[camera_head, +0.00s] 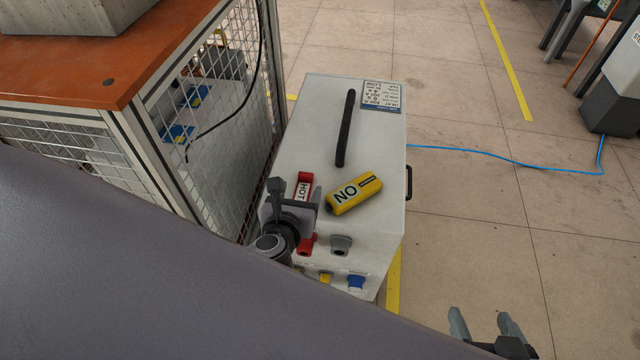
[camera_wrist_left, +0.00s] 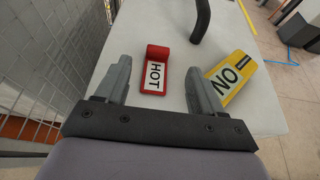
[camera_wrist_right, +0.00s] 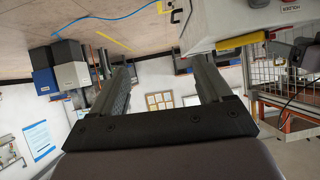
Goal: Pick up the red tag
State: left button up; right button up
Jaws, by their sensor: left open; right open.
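The red tag (camera_head: 304,187), with a white label reading HOT, lies on top of the light grey cabinet (camera_head: 310,120). My left gripper (camera_head: 296,193) is over the tag and partly covers it in the head view. In the left wrist view the tag (camera_wrist_left: 155,73) shows beyond and between the two open fingers (camera_wrist_left: 160,85), with nothing held. My right gripper (camera_head: 482,322) is open and empty at the bottom right of the head view, away from the cabinet. In the right wrist view its fingers (camera_wrist_right: 160,80) are apart.
A black handle (camera_head: 346,128) rises from the cabinet top. A wire-mesh cage (camera_head: 230,110) with an orange top stands left. A blue cable (camera_head: 500,157) crosses the floor.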

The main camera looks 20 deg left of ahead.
aim_at(306, 175)
pick_arm(q)
jog(key=b+x, duration=0.3)
jog(key=x, duration=0.3)
jog(key=shift+w+a+f, duration=0.1)
jog(key=shift+f, duration=0.1)
jog(key=shift+w, duration=0.25)
jog(key=c, duration=1.1)
pick_arm(e)
jog(key=shift+w+a+r+y, duration=0.1)
jog(key=shift+w+a+y, duration=0.15)
jog(key=shift+a, duration=0.3)
jog(key=shift+w+a+r+y, duration=0.1)
jog(key=shift+w+a+y, duration=0.05)
jog(key=shift+a+y, duration=0.3)
